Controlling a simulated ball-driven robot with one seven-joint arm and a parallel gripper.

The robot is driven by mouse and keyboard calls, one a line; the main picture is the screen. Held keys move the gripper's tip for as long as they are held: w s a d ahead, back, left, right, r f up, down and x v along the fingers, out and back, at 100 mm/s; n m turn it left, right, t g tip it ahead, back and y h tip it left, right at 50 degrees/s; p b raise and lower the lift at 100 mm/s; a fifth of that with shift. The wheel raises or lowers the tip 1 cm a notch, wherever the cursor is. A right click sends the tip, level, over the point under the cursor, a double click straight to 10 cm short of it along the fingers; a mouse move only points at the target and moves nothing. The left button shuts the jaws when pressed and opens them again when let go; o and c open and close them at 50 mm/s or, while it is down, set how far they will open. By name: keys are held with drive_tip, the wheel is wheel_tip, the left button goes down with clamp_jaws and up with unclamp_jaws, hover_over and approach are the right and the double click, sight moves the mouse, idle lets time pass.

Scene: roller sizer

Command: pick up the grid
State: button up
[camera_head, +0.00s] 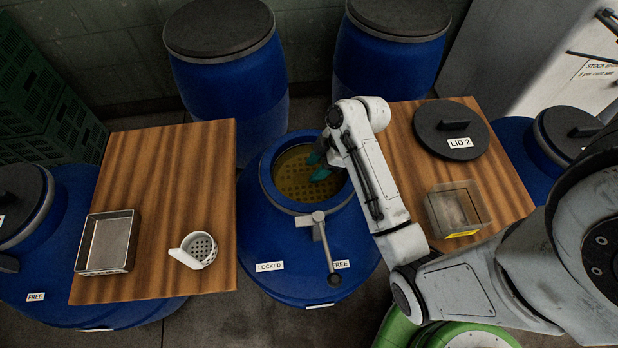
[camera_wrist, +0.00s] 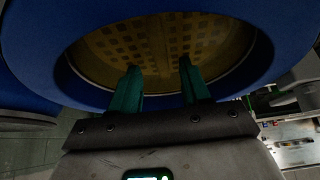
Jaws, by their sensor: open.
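The grid (camera_head: 292,185) is a round yellow-brown plate with rows of dark holes, set inside the open mouth of the middle blue drum (camera_head: 262,222). In the wrist view the grid (camera_wrist: 150,42) fills the opening ahead of my fingers. My gripper (camera_head: 319,166) has teal fingers and is at the drum's mouth, over the right part of the grid. In the wrist view my gripper (camera_wrist: 160,80) is open, with nothing between its fingers. I cannot tell whether the fingertips touch the grid. My arm hides the drum's right edge.
A grey lever (camera_head: 325,247) on the drum's front has its end nearer the FREE label than LOCKED. The left wooden board (camera_head: 165,180) holds a metal tray (camera_head: 106,243) and a white perforated cup (camera_head: 199,249). The right board carries LID 2 (camera_head: 450,127) and a clear box (camera_head: 455,210).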

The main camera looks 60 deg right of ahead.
sight(310, 174)
drive_tip(key=shift+p+x, duration=0.3)
drive_tip(key=shift+x, duration=1.6)
drive_tip(key=shift+a, duration=0.1)
drive_tip(key=shift+s, duration=0.1)
drive_tip(key=shift+c, duration=0.4)
clamp_jaws()
